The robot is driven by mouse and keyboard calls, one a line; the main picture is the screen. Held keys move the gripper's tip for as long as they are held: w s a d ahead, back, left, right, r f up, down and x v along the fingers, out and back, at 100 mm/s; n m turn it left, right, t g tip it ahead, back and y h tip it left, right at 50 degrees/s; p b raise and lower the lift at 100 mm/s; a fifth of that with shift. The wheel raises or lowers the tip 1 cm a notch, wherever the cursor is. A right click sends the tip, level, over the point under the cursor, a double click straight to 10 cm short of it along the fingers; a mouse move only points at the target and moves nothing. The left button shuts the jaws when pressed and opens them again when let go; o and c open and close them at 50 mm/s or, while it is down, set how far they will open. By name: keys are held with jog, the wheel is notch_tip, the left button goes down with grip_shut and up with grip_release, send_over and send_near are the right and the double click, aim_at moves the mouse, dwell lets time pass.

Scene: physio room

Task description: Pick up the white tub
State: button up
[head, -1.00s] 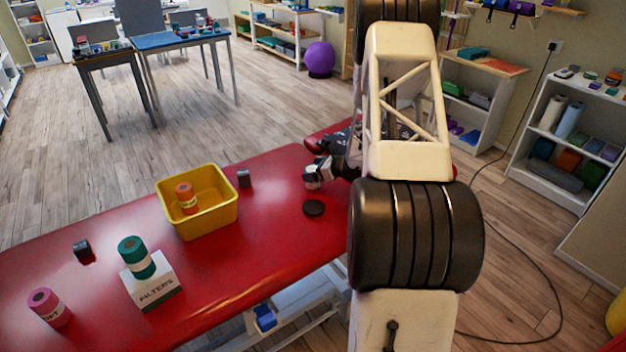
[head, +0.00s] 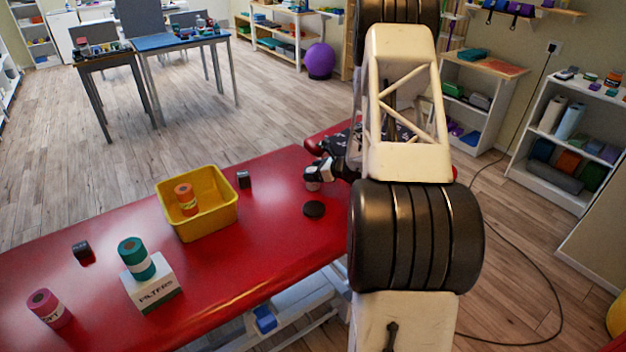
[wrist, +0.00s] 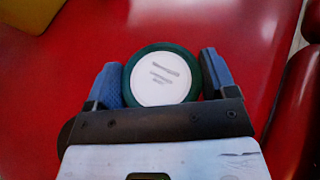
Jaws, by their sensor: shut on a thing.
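The white tub (wrist: 160,80) shows in the wrist view as a white round top with a dark green rim and faint grey print. My gripper (wrist: 163,74) is shut on it, with one blue finger pad on each side. In the head view the tub (head: 313,186) is a small pale shape low under my gripper (head: 318,175), near the right part of the red table (head: 270,240). My gripper hides most of it there. I cannot tell whether its base touches the table.
A black disc (head: 314,209) lies just in front of the tub. A yellow bin (head: 210,222) with an orange roll (head: 186,198) and a small black box (head: 244,179) stand to the left. Farther left are a green-topped roll (head: 136,258) on a white box (head: 153,284) and a pink roll (head: 48,307).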

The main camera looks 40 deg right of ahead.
jog(key=shift+r, duration=0.15)
jog(key=shift+r, duration=1.65)
jog(key=s+a, duration=0.3)
jog(key=s, duration=0.4)
jog(key=s+a+r, duration=0.1)
jog(key=s+a, duration=0.3)
jog(key=s, duration=0.3)
jog(key=shift+a+r, duration=0.2)
jog(key=shift+r, duration=0.05)
jog(key=shift+s, duration=0.2)
